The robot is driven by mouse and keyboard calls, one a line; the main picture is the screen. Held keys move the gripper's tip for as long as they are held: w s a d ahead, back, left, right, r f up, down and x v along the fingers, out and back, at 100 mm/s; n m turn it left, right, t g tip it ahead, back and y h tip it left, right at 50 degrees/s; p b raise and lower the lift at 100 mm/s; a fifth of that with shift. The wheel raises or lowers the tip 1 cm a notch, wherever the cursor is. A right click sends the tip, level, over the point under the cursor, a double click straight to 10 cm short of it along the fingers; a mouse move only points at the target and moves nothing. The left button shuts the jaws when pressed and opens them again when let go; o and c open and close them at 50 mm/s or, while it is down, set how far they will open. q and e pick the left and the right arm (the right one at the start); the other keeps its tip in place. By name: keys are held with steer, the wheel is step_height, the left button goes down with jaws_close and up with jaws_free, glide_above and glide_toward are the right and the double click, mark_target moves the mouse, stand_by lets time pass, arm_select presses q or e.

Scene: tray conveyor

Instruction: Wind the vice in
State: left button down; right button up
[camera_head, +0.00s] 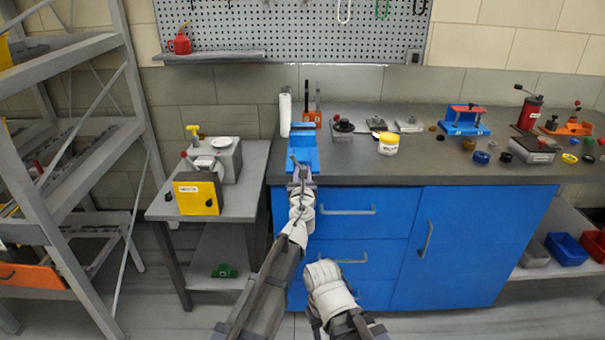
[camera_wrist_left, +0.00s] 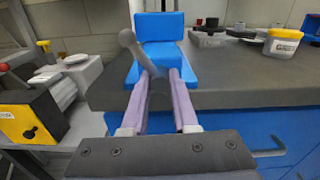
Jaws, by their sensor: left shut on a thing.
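The blue vice (camera_head: 304,152) stands at the left front edge of the dark workbench. Its upright blue jaw block shows in the left wrist view (camera_wrist_left: 160,28), behind a flat blue base. A grey handle (camera_wrist_left: 132,46) sticks up and to the left at the vice's front. My left gripper (camera_head: 300,178) is at the front of the vice, at the handle. In the left wrist view its two purple fingers (camera_wrist_left: 160,88) are shut on the handle's lower part, which they partly hide.
A side table (camera_head: 240,185) on the left bears a yellow-fronted machine (camera_head: 198,194). On the workbench (camera_head: 415,165) are a white-yellow tub (camera_head: 388,144), a blue fixture (camera_head: 465,121) and several small parts. Blue drawers (camera_head: 350,228) lie below the vice.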

arm_select(q)
steer(key=m, duration=0.4)
steer(key=shift+m, duration=0.4)
stand_by(0.4)
steer(key=c, duration=0.7)
jaws_free()
steer(key=s, duration=0.7)
steer(key=shift+s, duration=0.4)
